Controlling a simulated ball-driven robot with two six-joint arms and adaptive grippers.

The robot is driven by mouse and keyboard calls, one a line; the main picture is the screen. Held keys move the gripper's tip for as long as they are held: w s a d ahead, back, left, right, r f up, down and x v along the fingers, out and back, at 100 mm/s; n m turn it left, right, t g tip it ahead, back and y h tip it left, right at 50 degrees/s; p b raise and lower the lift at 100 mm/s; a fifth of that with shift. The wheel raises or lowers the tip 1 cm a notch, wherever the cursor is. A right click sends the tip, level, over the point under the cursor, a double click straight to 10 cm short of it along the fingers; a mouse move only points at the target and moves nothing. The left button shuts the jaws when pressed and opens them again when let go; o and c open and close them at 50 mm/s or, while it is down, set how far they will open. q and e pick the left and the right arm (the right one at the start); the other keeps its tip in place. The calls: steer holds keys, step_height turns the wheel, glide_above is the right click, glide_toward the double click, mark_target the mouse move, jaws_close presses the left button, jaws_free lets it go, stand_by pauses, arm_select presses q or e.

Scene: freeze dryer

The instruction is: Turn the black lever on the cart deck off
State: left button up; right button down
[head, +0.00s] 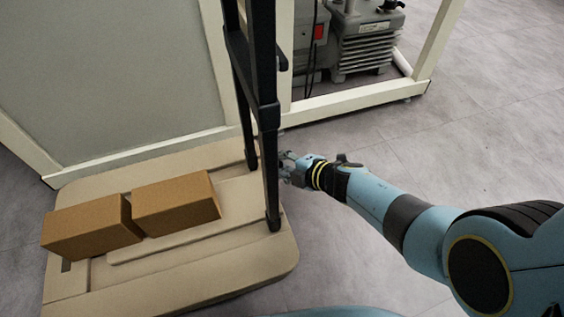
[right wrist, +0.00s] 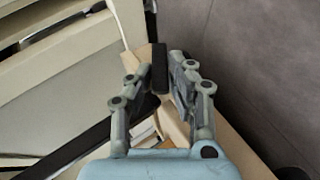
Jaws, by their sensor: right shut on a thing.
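My right gripper (head: 284,166) comes in from the right in the head view, low beside the black post of the cart's handle. In the right wrist view, its two fingers (right wrist: 165,85) are shut on a short, dark upright piece, which looks like the black lever (right wrist: 159,66). In the head view the lever cannot be made out behind the post and the gripper. The beige cart deck (head: 185,265) lies on the floor side of the picture. My left gripper is in neither view.
Two cardboard boxes (head: 92,226) (head: 176,204) sit on the deck's left part. The black handle frame (head: 268,150) rises from the deck. A cream frame (head: 350,101) with a grey pump (head: 372,45) stands behind. Grey floor is clear at the right.

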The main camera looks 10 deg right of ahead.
steer(key=shift+s+f+t+y, duration=0.2)
steer(key=shift+f+t+y, duration=0.1)
steer(key=shift+t, duration=0.1)
steer(key=shift+d+t, duration=0.15)
steer(key=shift+t, duration=0.15)
steer(key=c, duration=1.2)
jaws_free()
steer(key=shift+c, duration=0.2)
steer(key=shift+r, duration=0.1)
steer(key=v, duration=1.2)
